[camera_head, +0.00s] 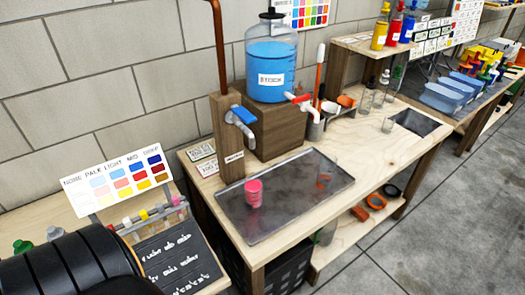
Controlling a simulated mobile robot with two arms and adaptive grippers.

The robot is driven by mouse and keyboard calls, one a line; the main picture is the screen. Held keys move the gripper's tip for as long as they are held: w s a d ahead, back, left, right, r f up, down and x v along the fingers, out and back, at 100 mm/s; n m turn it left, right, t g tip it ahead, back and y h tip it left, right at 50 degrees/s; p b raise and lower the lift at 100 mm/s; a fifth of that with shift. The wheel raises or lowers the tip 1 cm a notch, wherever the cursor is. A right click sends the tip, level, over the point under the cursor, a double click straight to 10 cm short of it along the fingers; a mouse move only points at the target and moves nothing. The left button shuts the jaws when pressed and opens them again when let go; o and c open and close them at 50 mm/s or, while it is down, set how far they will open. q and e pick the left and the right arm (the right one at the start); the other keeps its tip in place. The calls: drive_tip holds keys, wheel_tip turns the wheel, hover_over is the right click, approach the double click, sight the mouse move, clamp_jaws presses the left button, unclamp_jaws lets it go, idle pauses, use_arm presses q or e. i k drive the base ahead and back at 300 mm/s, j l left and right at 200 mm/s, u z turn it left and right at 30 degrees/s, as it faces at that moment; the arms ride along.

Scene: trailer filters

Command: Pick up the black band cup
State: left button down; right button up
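I cannot make out a cup with a black band for certain. A black ring (392,191) lies on the lower shelf beside orange rings (375,201). A pink ribbed cup-like thing (254,193) stands on the tray's left part. Neither gripper is in view; a black rounded part at the lower left looks like my own arm.
A blue-filled tank (271,58) stands on a wooden block behind the tray, with a red-handled tap (302,101). A blue-handled tap (240,120) is left of it. A colour chart (118,180) stands at left. The floor (440,240) at right is clear.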

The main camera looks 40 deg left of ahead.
sight(253, 185)
drive_tip(key=u, duration=1.4)
drive_tip(key=i+l+u, duration=0.1)
drive_tip(key=l+u, duration=0.6)
drive_tip(key=u, duration=0.15)
drive_tip(key=i+l, duration=0.05)
